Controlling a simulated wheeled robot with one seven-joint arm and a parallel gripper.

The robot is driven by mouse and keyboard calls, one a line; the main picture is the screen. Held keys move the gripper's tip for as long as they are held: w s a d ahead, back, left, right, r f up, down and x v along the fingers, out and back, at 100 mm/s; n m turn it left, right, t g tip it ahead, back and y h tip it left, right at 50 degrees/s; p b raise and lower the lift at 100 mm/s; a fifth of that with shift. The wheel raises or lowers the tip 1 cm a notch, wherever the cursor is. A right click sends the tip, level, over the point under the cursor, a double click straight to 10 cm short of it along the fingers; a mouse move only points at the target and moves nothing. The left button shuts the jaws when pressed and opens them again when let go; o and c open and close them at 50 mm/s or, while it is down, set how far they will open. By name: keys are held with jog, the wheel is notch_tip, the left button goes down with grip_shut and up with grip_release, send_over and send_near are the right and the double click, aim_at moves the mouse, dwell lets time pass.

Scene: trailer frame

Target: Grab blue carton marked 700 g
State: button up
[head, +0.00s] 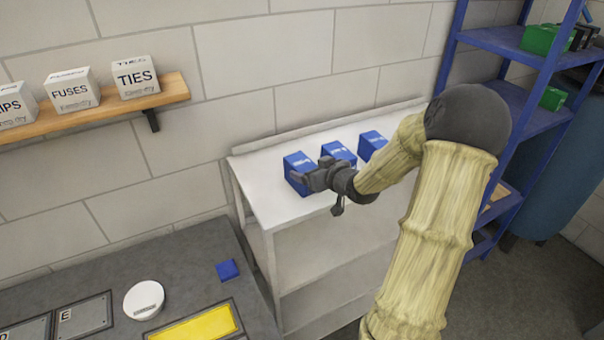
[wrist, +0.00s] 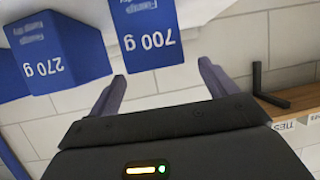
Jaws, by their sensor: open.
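The blue carton marked 700 g (wrist: 147,35) shows upside down at the top of the wrist view, between the lines of my two fingers. By its position it is the leftmost of three blue cartons on the white shelf unit in the head view (head: 297,163). My gripper (head: 308,174) is open and in front of that carton, hiding part of it. In the wrist view my gripper's fingers (wrist: 162,74) stand apart with nothing held between them. I cannot tell whether they touch the carton.
A blue carton marked 270 g (wrist: 58,60) is close beside it, the middle one in the head view (head: 338,151). A third blue carton (head: 372,143) stands to the right. A wooden wall shelf (head: 110,106) holds white boxes. A blue rack (head: 502,40) stands right.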

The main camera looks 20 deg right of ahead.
aim_at(305, 165)
jog(key=shift+p+x, duration=1.1)
jog(key=shift+x, duration=1.35)
jog(key=shift+s+d+f, duration=0.1)
jog(key=c, duration=1.4)
jog(key=shift+c, duration=1.1)
notch_tip(305, 165, up, 10)
jog(key=shift+r+b, duration=0.15)
jog(key=shift+b, duration=0.55)
